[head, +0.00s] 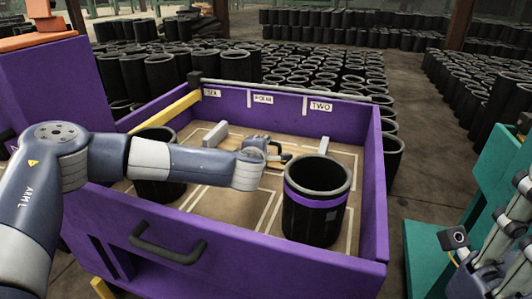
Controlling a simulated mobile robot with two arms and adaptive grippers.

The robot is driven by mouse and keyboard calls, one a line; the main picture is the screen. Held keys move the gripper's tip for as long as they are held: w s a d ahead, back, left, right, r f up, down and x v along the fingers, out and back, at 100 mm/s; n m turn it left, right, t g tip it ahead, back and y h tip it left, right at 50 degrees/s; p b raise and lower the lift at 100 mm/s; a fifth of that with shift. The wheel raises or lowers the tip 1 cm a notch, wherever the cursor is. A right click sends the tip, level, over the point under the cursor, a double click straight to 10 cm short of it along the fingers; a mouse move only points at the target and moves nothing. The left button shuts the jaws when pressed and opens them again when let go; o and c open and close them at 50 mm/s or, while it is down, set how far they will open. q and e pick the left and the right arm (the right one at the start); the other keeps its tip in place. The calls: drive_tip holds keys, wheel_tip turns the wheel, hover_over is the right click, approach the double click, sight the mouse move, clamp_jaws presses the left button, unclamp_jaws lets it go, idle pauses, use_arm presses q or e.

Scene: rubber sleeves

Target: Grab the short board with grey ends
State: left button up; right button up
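Two grey blocks lie inside the purple crate (330,124); they look like the grey ends of a short board (215,134). Its middle is hard to tell from the tan crate floor and is partly hidden by my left arm. My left gripper (284,152) reaches in from the left, between the two grey ends and low over the floor. Its dark fingers are small, and I cannot tell whether they are open or hold anything. My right gripper (484,282) is partly in view at the lower right edge, outside the crate, its fingers unclear.
A black sleeve with a purple band (317,204) stands in the crate's front right; another black sleeve (155,178) stands at left, partly behind my arm. A yellow bar (163,112) slants across the left side. Many sleeves (325,72) stand behind. A teal structure (430,262) is at right.

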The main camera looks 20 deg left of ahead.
use_arm(q)
drive_tip(key=shift+x, duration=3.25)
drive_tip(key=shift+d+f, duration=0.1)
drive_tip(key=shift+d, duration=0.05)
clamp_jaws()
